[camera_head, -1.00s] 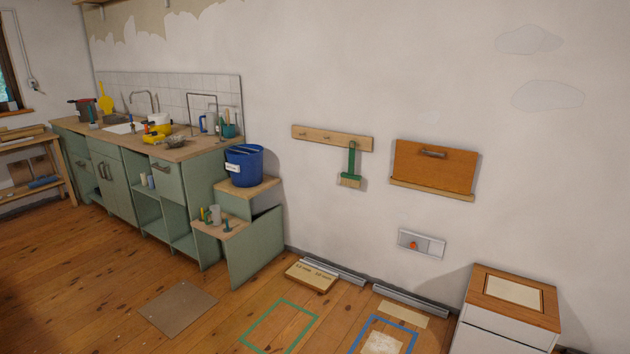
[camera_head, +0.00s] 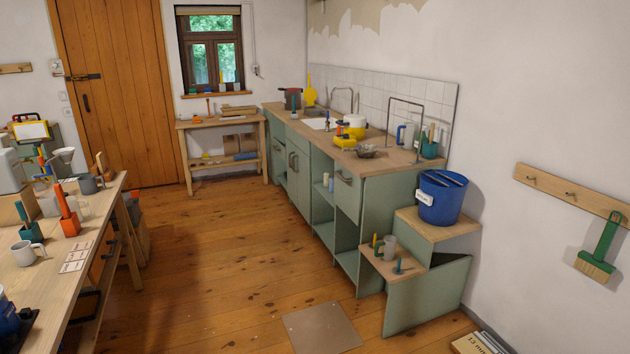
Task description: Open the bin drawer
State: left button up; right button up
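No drawer here is plainly marked as the bin drawer. The green kitchen cabinet (camera_head: 374,222) runs along the right wall, with a drawer front (camera_head: 347,196) with a handle near its close end, looking shut. Two handles (camera_head: 293,161) show on fronts farther along. At the close end, a green panel (camera_head: 428,297) stands below the wooden step, with a dark gap behind its slanted top edge. A blue bucket (camera_head: 440,199) with a white label stands on the upper step. Neither of my grippers is in view.
A workbench (camera_head: 62,292) with mugs, tools and orange holders fills the left side. A brown flat sheet (camera_head: 321,328) lies on the floor. The wooden floor (camera_head: 215,265) between bench and cabinet is mostly clear. A brush (camera_head: 600,250) hangs on the right wall.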

aim_at(348, 188)
jog(key=i+j, duration=0.15)
jog(key=i, duration=0.6)
jog(key=i+j+u, duration=0.1)
jog(key=i, duration=0.7)
jog(key=j, duration=0.1)
